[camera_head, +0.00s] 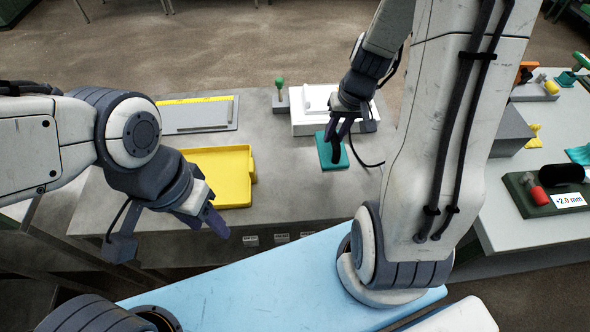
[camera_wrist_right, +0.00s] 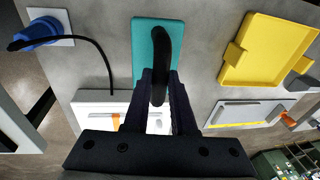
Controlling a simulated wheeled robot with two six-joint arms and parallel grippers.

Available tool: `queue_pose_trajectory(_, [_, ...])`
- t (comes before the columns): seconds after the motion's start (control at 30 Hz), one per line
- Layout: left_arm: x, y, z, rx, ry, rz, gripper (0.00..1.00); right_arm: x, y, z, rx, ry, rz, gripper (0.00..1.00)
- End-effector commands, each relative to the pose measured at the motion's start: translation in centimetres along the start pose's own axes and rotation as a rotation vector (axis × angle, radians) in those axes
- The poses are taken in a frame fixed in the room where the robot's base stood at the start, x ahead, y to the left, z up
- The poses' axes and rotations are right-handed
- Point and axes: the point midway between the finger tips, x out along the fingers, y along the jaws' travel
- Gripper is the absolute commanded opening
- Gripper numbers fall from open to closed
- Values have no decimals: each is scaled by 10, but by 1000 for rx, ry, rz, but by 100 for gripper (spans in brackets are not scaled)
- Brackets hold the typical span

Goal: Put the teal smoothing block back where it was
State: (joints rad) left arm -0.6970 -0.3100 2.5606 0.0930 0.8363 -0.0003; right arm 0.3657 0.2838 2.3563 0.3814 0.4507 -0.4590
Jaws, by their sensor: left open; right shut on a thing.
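The teal smoothing block (camera_head: 325,158) is a flat teal plate with a black curved handle, over the middle of the grey table. It also shows in the right wrist view (camera_wrist_right: 142,40), with its handle (camera_wrist_right: 161,50) running between my fingers. My right gripper (camera_head: 338,139) is shut on that handle from above. The block looks level; whether it touches the table or hovers just above it I cannot tell. My left gripper (camera_head: 212,222) is open and empty, in front of the yellow tray at the table's front edge.
The yellow tray (camera_head: 247,165) lies left of the block. A white machine (camera_head: 310,122) stands behind it, next to a green-knobbed stamp (camera_head: 280,95) and a grey plate (camera_head: 200,117). A black cable runs close by the block. Bare table lies between tray and block.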

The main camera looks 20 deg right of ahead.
Motion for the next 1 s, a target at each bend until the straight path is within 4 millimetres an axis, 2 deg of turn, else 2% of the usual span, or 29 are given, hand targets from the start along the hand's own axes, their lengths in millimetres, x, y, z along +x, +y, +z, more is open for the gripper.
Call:
queue_pose_trajectory(0.07, [7, 0, 0, 0, 0, 0, 50, -3, 10, 3, 29, 8, 2, 0])
queue_pose_trajectory(0.17, [5, 0, 0, 0, 1, 0, 50, -1, 7, 2, 40, 4, 1, 0])
queue_pose_trajectory(0.5, [-10, 1, -1, 0, 1, 0, 50, 55, -52, -26, 36, 1, 1, 0])
queue_pose_trajectory(0.7, [-15, 1, -1, 0, 1, 0, 50, 77, -73, -38, 39, 4, 1, 0])
queue_pose_trajectory(0.83, [-12, 1, -1, 0, 1, 0, 50, 86, -76, -40, 41, 6, 1, 0])
queue_pose_trajectory(1.0, [1, 0, 0, 0, 1, 0, 50, 114, -71, -37, 43, 5, 2, 0])
